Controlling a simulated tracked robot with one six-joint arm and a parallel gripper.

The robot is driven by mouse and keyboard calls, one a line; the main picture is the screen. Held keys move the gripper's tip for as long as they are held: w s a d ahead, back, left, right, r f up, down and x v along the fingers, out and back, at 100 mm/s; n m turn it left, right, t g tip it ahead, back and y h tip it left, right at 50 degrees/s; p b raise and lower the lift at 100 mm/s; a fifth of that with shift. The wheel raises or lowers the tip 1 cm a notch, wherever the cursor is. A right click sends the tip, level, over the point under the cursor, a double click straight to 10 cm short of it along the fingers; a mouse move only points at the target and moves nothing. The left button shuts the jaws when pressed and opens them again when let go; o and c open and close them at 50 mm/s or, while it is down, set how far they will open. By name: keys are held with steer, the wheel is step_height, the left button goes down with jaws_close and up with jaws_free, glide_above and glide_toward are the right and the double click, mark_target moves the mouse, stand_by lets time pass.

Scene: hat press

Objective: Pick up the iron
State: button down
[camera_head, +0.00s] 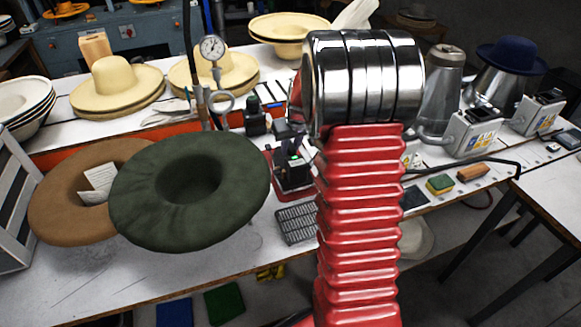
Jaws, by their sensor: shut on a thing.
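The iron (293,183) is a small dark thing with red edges. It is at the middle of the workbench, just left of my red ribbed arm. My gripper (292,157) is small and dark with a green spot, and partly hidden behind my arm's chrome joint. It is shut on the upper part of the iron. The finger contact is too small to see clearly. I cannot tell whether the iron's base touches the bench.
A dark green hat (150,215) and a brown hat (60,205) are at the left front. A grey grid plate (296,224) lies just below the iron. A dial gauge (212,47) on a stand rises behind. Grey boxes (470,134) stand to the right.

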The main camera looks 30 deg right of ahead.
steer(key=shift+w+d+r, duration=0.1)
steer(key=shift+r, duration=0.05)
steer(key=shift+r, duration=0.45)
step_height(320, 180, up, 9)
steer(key=shift+r, duration=0.1)
stand_by(0.3)
steer(key=shift+r, duration=0.15)
stand_by(0.5)
step_height(320, 180, up, 6)
steer(key=shift+f, duration=0.15)
stand_by(0.8)
stand_by(0.4)
